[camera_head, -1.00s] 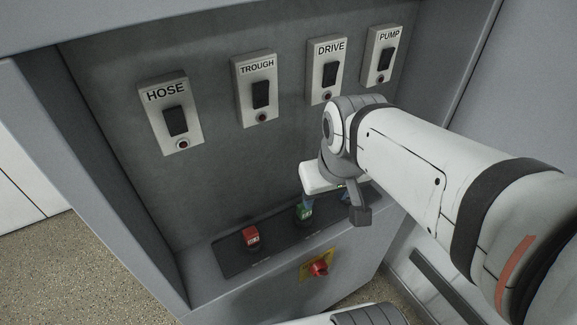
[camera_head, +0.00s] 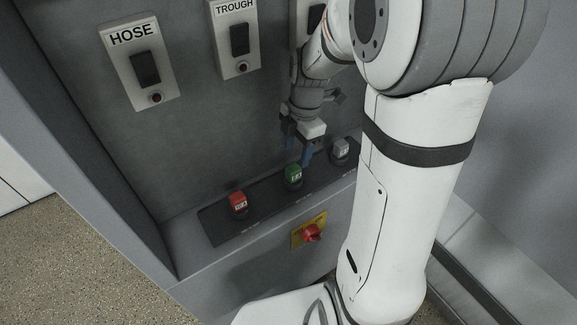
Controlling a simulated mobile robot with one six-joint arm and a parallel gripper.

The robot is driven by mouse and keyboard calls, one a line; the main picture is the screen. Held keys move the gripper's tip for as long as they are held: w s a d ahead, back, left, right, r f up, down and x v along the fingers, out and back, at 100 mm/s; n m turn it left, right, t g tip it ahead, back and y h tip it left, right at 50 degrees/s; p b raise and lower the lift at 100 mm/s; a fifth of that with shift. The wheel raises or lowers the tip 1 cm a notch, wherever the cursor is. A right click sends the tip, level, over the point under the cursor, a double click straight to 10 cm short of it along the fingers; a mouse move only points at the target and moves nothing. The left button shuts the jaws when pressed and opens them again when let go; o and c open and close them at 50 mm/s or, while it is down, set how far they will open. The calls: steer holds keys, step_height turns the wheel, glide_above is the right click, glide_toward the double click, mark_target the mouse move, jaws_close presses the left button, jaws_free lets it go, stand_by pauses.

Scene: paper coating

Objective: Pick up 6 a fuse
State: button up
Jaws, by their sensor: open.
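Three fuses stand in a row on a dark strip on the cabinet ledge: a red fuse (camera_head: 238,202), a green fuse (camera_head: 293,177) and a grey fuse (camera_head: 340,149). Each has a small label, too small to read surely, so I cannot tell which is the 6 A one. My gripper (camera_head: 301,155) is open and points down, with blue fingertips. It is just above and behind the green fuse, left of the grey one. Nothing is seen between its fingers, and I cannot tell whether a finger touches the green fuse.
The HOSE switch (camera_head: 146,68) and TROUGH switch (camera_head: 239,40) are on the back panel; another switch is partly hidden by my arm. A red knob on a yellow plate (camera_head: 311,232) is on the ledge's front face. The cabinet's left wall (camera_head: 90,150) bounds the space.

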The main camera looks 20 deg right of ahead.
mark_target(294, 167)
steer(key=f, duration=0.5)
steer(key=a+f+p, duration=0.1)
steer(key=f, duration=0.1)
steer(key=shift+f, duration=0.4)
steer(key=shift+c, duration=0.3)
steer(key=c, duration=1)
